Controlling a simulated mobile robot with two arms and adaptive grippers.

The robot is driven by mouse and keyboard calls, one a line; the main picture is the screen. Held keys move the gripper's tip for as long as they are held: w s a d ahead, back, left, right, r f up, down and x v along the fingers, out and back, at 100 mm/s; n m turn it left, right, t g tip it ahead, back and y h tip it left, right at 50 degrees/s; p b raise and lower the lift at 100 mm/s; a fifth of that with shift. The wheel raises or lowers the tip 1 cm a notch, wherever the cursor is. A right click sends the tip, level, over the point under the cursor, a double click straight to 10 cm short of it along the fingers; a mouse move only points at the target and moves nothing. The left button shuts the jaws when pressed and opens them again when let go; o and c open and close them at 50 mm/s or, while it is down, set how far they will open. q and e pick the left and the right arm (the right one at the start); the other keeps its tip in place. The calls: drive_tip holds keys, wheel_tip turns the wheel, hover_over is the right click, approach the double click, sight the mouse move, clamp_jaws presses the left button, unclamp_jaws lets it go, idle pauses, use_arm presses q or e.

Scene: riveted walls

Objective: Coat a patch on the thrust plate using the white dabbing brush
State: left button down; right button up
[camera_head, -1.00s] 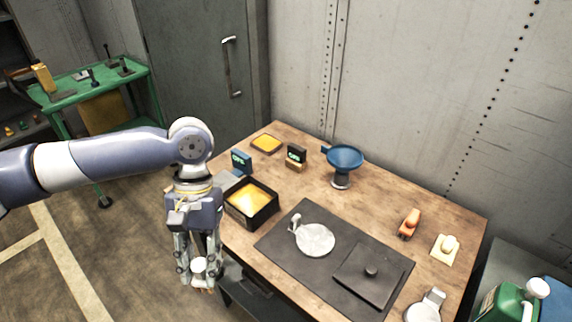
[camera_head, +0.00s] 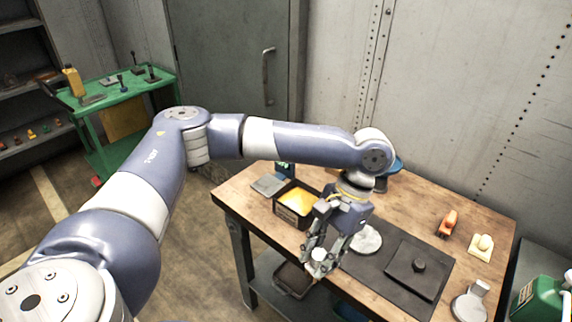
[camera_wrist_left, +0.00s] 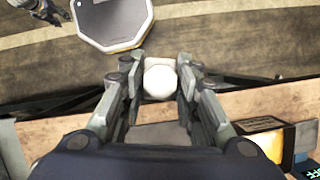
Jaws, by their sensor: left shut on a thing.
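My left gripper (camera_head: 323,262) is shut on the white dabbing brush (camera_head: 319,254). The brush's round white end shows between the fingers in the left wrist view (camera_wrist_left: 160,82); the rest of it is hidden. The gripper hangs by the table's front edge, between the black tray and the dark mat. A pale round metal plate (camera_head: 367,239), which looks like the thrust plate, lies on the mat, partly hidden behind my gripper. A dark square plate with a knob (camera_head: 418,265) lies to its right on the mat. My right gripper is not in view.
A black tray with yellow contents (camera_head: 296,219) stands left of my gripper. An orange dabber (camera_head: 448,223), a cream dabber (camera_head: 482,247) and another pale disc (camera_head: 468,307) are at the right. My arm partly hides the blue funnel-like item (camera_head: 394,167).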

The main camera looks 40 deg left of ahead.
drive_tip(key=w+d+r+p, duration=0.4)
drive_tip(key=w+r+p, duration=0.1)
use_arm(q)
drive_tip(key=w+a+r+m+t+y+p, duration=0.1)
drive_tip(key=w+a+m+t+y+p, duration=0.15)
drive_tip(key=w+m, duration=0.6)
drive_tip(key=w+a+m+t+y+p, duration=0.1)
drive_tip(key=w+m+t, duration=0.2)
drive_tip(key=w+m, duration=0.6)
drive_tip(key=w+a+f+m+t+h+p, duration=0.25)
drive_tip(key=a+m+h+p, duration=0.2)
drive_tip(key=a+m, duration=0.95)
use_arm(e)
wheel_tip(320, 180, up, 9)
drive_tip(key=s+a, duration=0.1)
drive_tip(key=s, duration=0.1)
use_arm(q)
drive_tip(key=shift+n+t+y, duration=0.3)
drive_tip(key=shift+n+y, duration=0.1)
drive_tip(key=shift+n, duration=0.25)
drive_tip(key=f+b, duration=0.2)
drive_tip(key=a+f+b, duration=0.1)
drive_tip(key=f+b, duration=0.1)
drive_tip(key=shift+w+f, duration=0.2)
drive_tip(key=shift+f+b, duration=0.45)
drive_tip(key=shift+b, duration=0.05)
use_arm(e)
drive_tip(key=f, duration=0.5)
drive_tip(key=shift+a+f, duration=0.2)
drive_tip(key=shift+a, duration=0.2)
